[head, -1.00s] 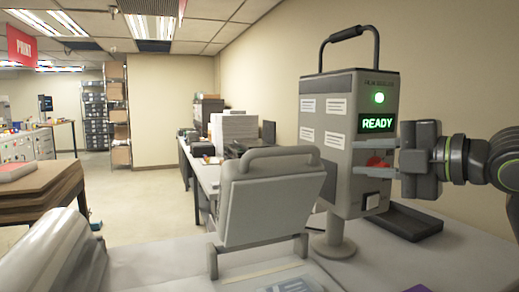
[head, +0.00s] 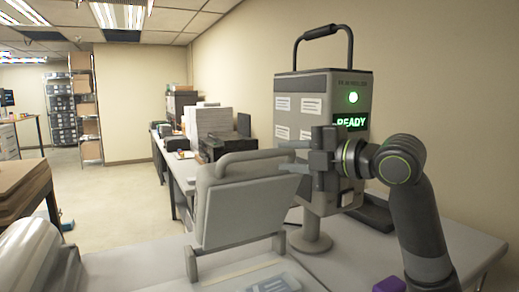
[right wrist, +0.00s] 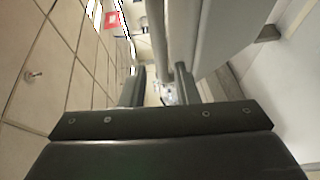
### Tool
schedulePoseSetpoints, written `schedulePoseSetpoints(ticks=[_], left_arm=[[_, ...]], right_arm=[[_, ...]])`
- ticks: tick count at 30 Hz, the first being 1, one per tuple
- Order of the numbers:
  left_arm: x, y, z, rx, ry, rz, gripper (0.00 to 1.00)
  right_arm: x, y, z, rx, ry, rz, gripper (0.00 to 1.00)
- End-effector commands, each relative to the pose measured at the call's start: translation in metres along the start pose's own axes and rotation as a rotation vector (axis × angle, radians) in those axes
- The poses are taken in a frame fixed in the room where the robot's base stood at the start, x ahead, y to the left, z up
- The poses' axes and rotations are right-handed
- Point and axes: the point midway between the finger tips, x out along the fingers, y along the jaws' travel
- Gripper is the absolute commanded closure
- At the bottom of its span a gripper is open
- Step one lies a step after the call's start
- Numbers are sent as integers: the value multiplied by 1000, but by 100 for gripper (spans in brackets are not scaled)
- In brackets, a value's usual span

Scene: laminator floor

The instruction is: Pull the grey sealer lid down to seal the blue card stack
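The grey sealer lid (head: 240,205) stands raised, tilted back, with a rounded grip bar (head: 250,156) along its top. It also looms close in the right wrist view (right wrist: 215,35). A bluish piece (head: 275,286), perhaps the card stack, shows at the bottom edge under the lid; most of it is cut off. My right gripper (head: 288,157) is open, its fingers pointing left at the right end of the bar. In the right wrist view its fingers (right wrist: 160,90) are apart, with the bar in line between them; I cannot tell whether they touch it. My left gripper is out of view.
A grey film sealer (head: 315,105) with a green light and a READY display stands behind my right gripper. A dark tray (head: 375,215) lies at its base. A purple object (head: 390,285) lies at the front right. A clear roll (head: 35,260) is at the left.

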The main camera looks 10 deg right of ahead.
Motion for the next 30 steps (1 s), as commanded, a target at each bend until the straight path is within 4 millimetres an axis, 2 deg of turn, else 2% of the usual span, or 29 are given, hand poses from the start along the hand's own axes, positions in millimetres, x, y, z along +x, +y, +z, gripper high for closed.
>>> schedulePoseSetpoints(ticks=[9,15,20,28,30], left_arm=[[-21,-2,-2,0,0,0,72],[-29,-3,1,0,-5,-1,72],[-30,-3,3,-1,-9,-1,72],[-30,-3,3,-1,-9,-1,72],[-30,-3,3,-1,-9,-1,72]], right_arm=[[51,2,-1,5,4,-1,72],[74,2,0,3,2,-1,72],[82,0,0,0,1,-1,72],[82,0,0,0,0,-1,72],[82,0,0,0,0,-1,81]])
